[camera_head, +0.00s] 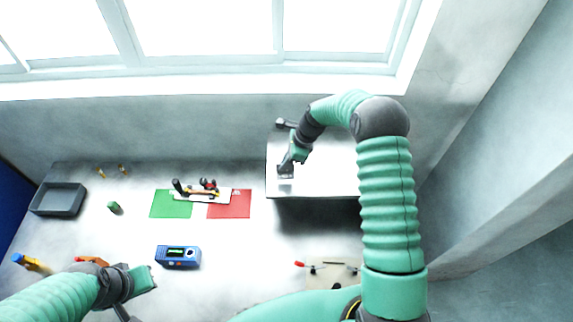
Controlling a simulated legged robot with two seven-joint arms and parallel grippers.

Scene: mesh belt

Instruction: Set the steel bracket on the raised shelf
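The raised shelf (330,178) is a pale box-like platform at the back right of the table. My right gripper (285,170) points down over the left part of its top. A small light-grey metallic piece (286,179), which looks like the steel bracket, shows at the fingertips, at or just above the shelf surface. The fingers cover part of it, and I cannot tell whether they grip it. My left gripper (145,282) is low at the front left, away from the shelf; its finger opening is not clear.
Left of the shelf are a red mat (232,209) and a green mat (167,206), with a white board (188,198) of small parts across them. A blue device (178,257), a grey tray (60,198) and a board with tools (335,275) stand around.

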